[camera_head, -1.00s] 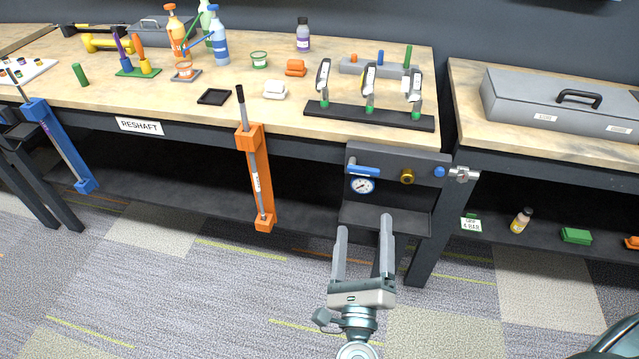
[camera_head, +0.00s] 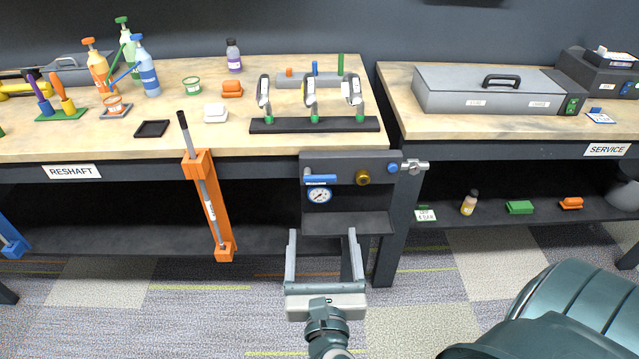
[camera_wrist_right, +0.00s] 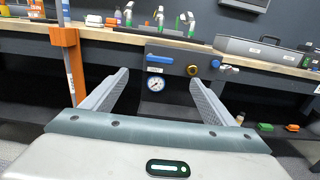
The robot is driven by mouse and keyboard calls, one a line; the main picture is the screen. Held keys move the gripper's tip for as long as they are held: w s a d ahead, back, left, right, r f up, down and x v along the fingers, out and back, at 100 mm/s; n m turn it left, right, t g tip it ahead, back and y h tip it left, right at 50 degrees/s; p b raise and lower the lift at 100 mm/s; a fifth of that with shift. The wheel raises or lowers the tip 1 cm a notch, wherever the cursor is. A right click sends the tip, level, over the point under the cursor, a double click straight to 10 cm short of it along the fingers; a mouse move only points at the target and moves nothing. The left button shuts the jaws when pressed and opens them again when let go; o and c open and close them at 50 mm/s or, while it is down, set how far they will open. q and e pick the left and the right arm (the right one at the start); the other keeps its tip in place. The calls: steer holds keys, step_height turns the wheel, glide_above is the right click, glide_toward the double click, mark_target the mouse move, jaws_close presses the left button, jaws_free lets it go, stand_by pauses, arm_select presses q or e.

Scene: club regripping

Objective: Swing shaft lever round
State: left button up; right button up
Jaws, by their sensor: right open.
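A blue lever (camera_head: 321,179) lies roughly level on the upper left of a dark panel (camera_head: 335,161) under the bench, with a small white label just below it. It also shows in the right wrist view (camera_wrist_right: 160,58), ahead of the fingers. A round gauge (camera_head: 319,195) sits under the lever. A brass fitting (camera_head: 363,178) is to its right. My right gripper (camera_head: 321,235) is open and empty, in front of and below the lever in the head view. In the right wrist view its fingers (camera_wrist_right: 158,80) flank the gauge, apart from the lever. My left gripper is out of view.
An orange clamp (camera_head: 213,205) holding a shaft hangs on the bench front, left of the panel. A blue knob and metal coupling (camera_head: 414,167) stick out at the panel's right. A lower shelf (camera_head: 345,222) juts out beneath the gauge.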

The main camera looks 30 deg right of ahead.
mark_target(320, 178)
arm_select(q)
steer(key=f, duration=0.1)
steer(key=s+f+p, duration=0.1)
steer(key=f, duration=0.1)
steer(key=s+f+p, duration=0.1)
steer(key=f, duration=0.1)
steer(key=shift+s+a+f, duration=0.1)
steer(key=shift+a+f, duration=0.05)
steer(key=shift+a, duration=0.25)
arm_select(e)
steer(key=x, duration=1.6)
steer(key=shift+w+d, duration=0.25)
steer(key=shift+c, duration=0.3)
steer(key=c, duration=1)
